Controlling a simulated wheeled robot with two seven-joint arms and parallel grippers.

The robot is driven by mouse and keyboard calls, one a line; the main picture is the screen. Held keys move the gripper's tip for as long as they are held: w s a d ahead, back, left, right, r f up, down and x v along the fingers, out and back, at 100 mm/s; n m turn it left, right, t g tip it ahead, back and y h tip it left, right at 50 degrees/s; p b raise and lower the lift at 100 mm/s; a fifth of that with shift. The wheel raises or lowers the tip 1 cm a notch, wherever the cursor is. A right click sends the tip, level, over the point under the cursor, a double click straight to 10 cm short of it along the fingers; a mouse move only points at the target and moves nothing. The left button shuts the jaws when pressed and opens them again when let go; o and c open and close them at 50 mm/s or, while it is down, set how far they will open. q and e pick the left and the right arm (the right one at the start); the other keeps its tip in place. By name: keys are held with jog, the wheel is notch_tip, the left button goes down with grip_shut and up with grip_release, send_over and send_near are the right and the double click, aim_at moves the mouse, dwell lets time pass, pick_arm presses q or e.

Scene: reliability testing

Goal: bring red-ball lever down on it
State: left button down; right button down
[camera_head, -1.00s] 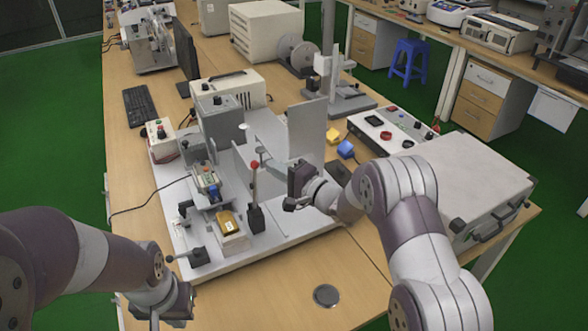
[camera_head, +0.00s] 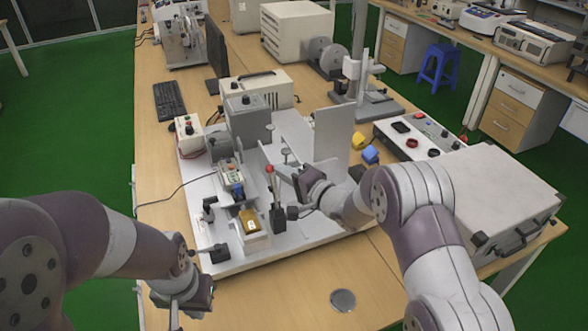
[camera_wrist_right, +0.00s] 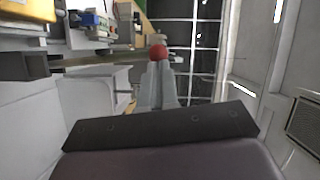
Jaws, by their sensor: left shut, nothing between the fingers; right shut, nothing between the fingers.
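The lever's red ball (camera_head: 268,168) tops a thin rod rising from a black base (camera_head: 278,219), and the rod leans slightly left. My right gripper (camera_head: 283,171) is shut and empty, with its fingertips right beside the ball. In the right wrist view the red ball (camera_wrist_right: 158,52) sits just past the tips of my shut fingers (camera_wrist_right: 158,72); they look to touch, but I cannot be sure. A yellow piece (camera_head: 250,220) lies on a white block left of the lever base. My left gripper (camera_head: 178,318) is shut and empty, low at the table's near left.
The lever stands on a white base plate (camera_head: 235,264) with a grey box (camera_head: 247,122) and an upright grey panel (camera_head: 333,140). A control box (camera_head: 412,135) and a silver case (camera_head: 490,185) are at the right. The near tabletop is clear around a round metal disc (camera_head: 343,300).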

jog(key=s+a+f+n+h+b, duration=0.3)
jog(key=a+f+n+b, duration=0.2)
jog(key=a+f, duration=0.1)
jog(key=s+a+f+n+h+b, duration=0.3)
jog(key=a+f+n+b, duration=0.2)
jog(key=a+f, duration=0.2)
jog(key=shift+s+a, duration=0.25)
jog(key=shift+a, duration=0.95)
jog(key=shift+f, duration=0.15)
jog(key=shift+s, duration=0.1)
jog(key=v, duration=1.2)
jog(key=shift+s+r, duration=0.2)
jog(key=shift+r, duration=0.3)
